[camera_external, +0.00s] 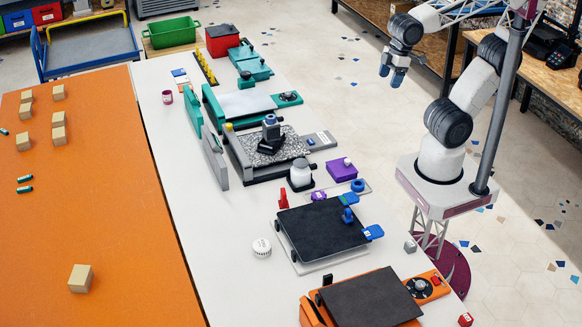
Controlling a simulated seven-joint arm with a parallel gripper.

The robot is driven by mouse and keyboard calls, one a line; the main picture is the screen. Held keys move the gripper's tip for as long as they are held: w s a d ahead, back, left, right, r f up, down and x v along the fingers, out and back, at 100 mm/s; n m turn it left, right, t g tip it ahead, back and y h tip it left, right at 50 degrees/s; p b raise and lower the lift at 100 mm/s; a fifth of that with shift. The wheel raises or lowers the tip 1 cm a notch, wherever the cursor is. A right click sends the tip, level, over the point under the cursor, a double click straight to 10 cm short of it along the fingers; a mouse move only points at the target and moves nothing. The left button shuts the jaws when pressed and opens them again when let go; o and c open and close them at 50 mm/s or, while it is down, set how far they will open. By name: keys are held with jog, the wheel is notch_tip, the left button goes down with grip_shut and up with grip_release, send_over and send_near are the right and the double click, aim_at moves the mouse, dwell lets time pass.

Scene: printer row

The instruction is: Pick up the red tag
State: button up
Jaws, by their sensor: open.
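A small upright red piece (283,198), which looks like the red tag, stands on the white table left of the purple knob. A small red block (465,320) also lies at the table's near right corner; I cannot tell for sure which one is the tag. My gripper (392,76) is open and empty. It hangs with its fingers down, high at the upper right, well away from both red pieces. Nothing hides the red pieces.
A black-topped platform (322,231) with blue clips is just beside the upright red piece. A white jar (300,173) and purple block (341,170) stand behind it. An orange printer (316,310) is in front. White table left of the round white puck (262,247) is bare.

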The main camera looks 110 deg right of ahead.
jog(key=w+d+r+n+t+h, duration=0.1)
jog(key=w+d+r+n+h, duration=0.1)
jog(key=w+n, duration=0.35)
jog(key=w+d+r+n+t+h, duration=0.1)
jog(key=w+d+n+t+h, duration=0.2)
jog(key=w, duration=0.4)
jog(key=n+t+y, duration=0.2)
jog(key=n+t, duration=0.5)
jog(key=n, duration=1.8)
send_over(284, 198)
jog(key=s, duration=0.6)
notch_tip(284, 198, down, 2)
jog(key=f, duration=3.2)
jog(key=shift+d+f, duration=0.1)
jog(key=shift+d, duration=0.2)
jog(key=shift+w, duration=0.1)
jog(key=shift+x, duration=1.25)
